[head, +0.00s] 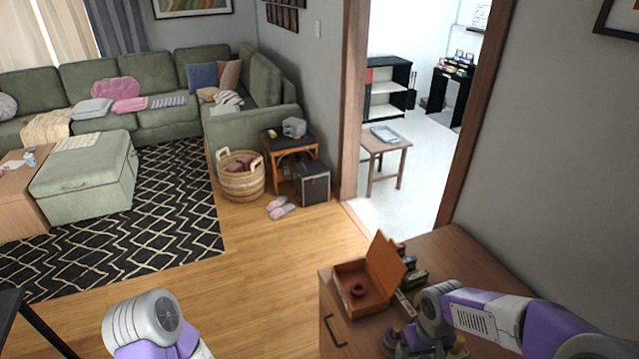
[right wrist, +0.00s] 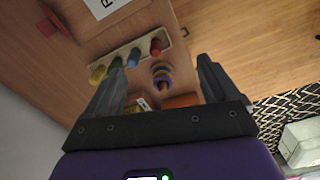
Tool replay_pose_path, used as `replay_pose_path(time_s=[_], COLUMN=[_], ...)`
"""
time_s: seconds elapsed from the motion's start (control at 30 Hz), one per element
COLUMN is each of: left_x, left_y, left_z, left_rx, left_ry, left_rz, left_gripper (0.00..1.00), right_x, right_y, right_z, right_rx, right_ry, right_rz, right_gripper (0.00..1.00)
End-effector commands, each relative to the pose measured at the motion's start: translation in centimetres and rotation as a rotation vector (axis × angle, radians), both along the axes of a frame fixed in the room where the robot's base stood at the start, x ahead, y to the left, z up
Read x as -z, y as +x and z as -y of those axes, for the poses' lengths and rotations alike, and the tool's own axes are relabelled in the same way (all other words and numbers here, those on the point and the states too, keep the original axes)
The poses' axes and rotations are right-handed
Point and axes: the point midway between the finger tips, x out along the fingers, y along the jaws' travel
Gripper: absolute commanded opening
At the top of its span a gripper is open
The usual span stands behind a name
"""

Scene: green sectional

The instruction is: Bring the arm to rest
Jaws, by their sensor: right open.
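My right arm (head: 490,312) reaches in from the right over the wooden cabinet top (head: 452,252). My right gripper (right wrist: 160,82) is open in the right wrist view, with nothing held between its fingers. Beyond the fingers are a peg board with coloured pegs (right wrist: 126,58) and a small stack of rings (right wrist: 162,73). In the head view the right gripper's tips are hard to make out behind the wrist. My left arm (head: 150,325) shows only as a rounded link at the bottom left; its gripper is out of frame.
An open orange box (head: 362,304) with a dark red ring (head: 357,290) inside stands on the cabinet beside my right wrist. Small coloured items (head: 412,279) lie behind it. Wooden floor (head: 290,255) is clear left of the cabinet. A basket (head: 241,178) stands farther off.

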Motion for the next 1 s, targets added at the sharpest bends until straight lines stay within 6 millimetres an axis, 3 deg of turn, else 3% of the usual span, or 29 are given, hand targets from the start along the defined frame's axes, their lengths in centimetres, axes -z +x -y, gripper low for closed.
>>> replay_pose_path(time_s=[0.37, 0.57, 0.7, 0.83, 1.0], left_x=[3.3, 6.0, 8.4, 9.6, 10.1], left_y=[0.0, -0.1, 0.0, 0.0, 0.0], left_z=[0.0, 0.0, 0.0, 0.0, 0.0], left_rx=[0.0, 0.0, 0.0, 0.0, 0.0], left_ry=[0.0, 0.0, 0.0, 0.0, 0.0], left_rz=[0.001, -0.001, -0.001, -0.001, -0.001], left_gripper=[0.0, 0.0, 0.0, 0.0, 0.0], right_x=[11.8, 20.9, 27.8, 31.5, 33.1], right_y=[-1.4, -4.2, -7.4, -9.7, -10.9], right_z=[-5.4, -9.3, -11.7, -12.7, -12.9], right_rx=[0.035, 0.124, 0.236, 0.316, 0.359], right_ry=[0.185, 0.305, 0.361, 0.369, 0.363], right_rz=[-0.026, -0.04, -0.043, -0.037, -0.027], right_gripper=[0.88, 0.88, 0.88, 0.88, 0.88])
